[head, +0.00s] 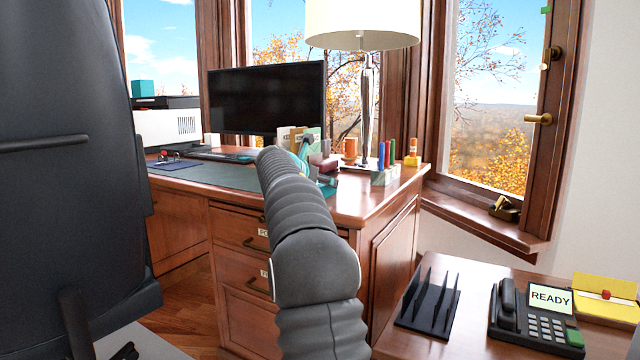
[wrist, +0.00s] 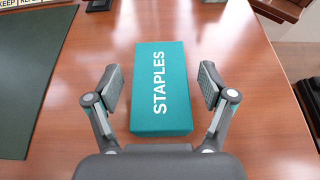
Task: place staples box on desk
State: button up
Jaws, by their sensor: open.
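The staples box (wrist: 160,90) is teal with white "STAPLES" lettering. In the wrist view it lies flat on the brown wooden desk (wrist: 255,90). My gripper (wrist: 161,84) is open, with one finger on each side of the box and a visible gap on both sides. In the head view my grey arm reaches over the desk (head: 360,205) and hides much of the gripper and the box.
A dark green desk mat (wrist: 30,80) lies left of the box. A lamp (head: 367,100), monitor (head: 268,98) and pen holder (head: 385,176) stand on the desk. A side table at front right holds a phone (head: 535,320) and a black rack (head: 430,305). A dark chair (head: 70,130) stands left.

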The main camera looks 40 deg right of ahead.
jog(key=v, duration=1)
jog(key=shift+s+a+r+p, duration=0.1)
jog(key=shift+a+p, duration=0.15)
jog(key=shift+p, duration=0.1)
jog(key=shift+s+a+r, duration=0.25)
jog(key=shift+s+a, duration=0.05)
jog(key=shift+a, duration=0.25)
jog(key=s+a+f+m+y, duration=0.4)
jog(key=s+a+f+m, duration=0.3)
jog(key=s+a, duration=0.4)
jog(key=s+a+f+m+y, duration=0.4)
jog(key=s+a+f+m, duration=0.4)
jog(key=s, duration=0.5)
jog(key=s+a+f+m+y, duration=0.4)
jog(key=s+a+f+m, duration=0.3)
jog(key=s+a+f, duration=0.3)
jog(key=s+a, duration=0.2)
jog(key=a, duration=0.1)
jog(key=shift+s+a+f+t, duration=0.15)
jog(key=shift+s+a+t, duration=0.15)
jog(key=shift+a, duration=0.1)
